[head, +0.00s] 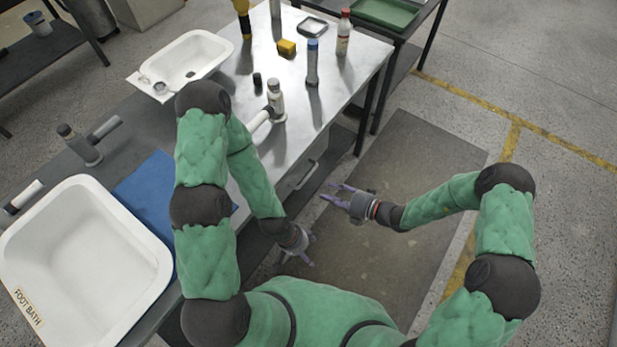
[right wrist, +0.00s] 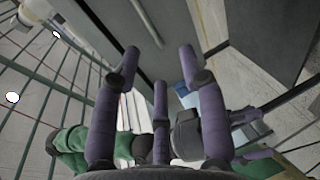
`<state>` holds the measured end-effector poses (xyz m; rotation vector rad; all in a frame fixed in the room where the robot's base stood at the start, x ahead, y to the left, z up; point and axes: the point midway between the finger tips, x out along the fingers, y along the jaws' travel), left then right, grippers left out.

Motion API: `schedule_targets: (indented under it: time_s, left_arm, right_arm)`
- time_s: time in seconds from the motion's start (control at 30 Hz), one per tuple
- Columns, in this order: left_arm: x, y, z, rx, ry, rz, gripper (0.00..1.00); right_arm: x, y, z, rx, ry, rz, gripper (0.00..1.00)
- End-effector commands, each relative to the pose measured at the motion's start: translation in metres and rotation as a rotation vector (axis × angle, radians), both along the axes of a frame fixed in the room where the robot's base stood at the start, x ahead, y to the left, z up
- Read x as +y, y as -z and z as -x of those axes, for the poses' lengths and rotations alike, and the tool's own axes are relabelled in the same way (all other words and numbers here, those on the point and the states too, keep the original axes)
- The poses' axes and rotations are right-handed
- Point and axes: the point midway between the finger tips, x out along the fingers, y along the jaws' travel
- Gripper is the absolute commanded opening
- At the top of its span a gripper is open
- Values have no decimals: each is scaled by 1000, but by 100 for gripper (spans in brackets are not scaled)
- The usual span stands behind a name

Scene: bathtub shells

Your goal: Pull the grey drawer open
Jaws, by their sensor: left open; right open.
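The grey drawer (head: 292,187) is set under the front edge of the metal table, and its bar handle (head: 306,175) shows in the head view. In the right wrist view a pale bar, seemingly the handle (right wrist: 147,22), crosses a grey panel beyond the fingers. The drawer looks closed, though the arm and table edge hide part of it. My right gripper (head: 332,193) is open and empty, its purple fingers pointing toward the table, apart from the handle. My left gripper (head: 298,258) is open and empty, lower, near the table's front side.
On the table (head: 330,100) stand several bottles, a yellow block (head: 287,47) and a small white basin (head: 190,58). A large white tub (head: 85,250) marked FOOT BATH and a blue cloth (head: 148,200) lie at left. A dark floor mat (head: 410,165) leaves free room before the drawer.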

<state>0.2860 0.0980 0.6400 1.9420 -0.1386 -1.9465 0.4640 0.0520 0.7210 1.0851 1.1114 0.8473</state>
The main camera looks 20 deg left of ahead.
Motion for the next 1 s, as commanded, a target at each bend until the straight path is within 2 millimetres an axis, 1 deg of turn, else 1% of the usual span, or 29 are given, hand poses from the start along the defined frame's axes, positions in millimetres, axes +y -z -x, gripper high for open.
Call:
schedule_targets:
  time_s: [0.03, 0.1, 0.17, 0.27, 0.37, 0.6, 0.7, 0.83, 1.0]
  left_arm:
    - [0, 3, 0, 0, 0, 0, 78]
    - [0, 4, 0, 0, 0, 0, 78]
    - [0, 5, 0, 0, 0, 0, 78]
    - [0, 8, 0, -1, 0, 0, 78]
    - [0, 12, 0, -1, 0, 0, 78]
    - [0, 27, -1, -1, 0, 0, 78]
    - [0, 31, -1, -1, 0, 0, 78]
    - [0, 36, 0, -1, 0, 0, 78]
    - [0, 38, 0, -1, 0, 0, 78]
  right_arm:
    - [0, -1, -10, 20, 41, -31, 42]
    - [-1, -5, -19, 42, 79, -62, 42]
    - [1, -6, -24, 52, 97, -76, 42]
    - [8, -4, -28, 57, 103, -82, 42]
    - [22, -1, -32, 55, 99, -82, 42]
    - [61, 9, -45, 54, 98, -80, 42]
    - [75, 12, -51, 54, 99, -79, 42]
    - [88, 15, -56, 54, 100, -78, 42]
    - [97, 15, -59, 55, 101, -80, 42]
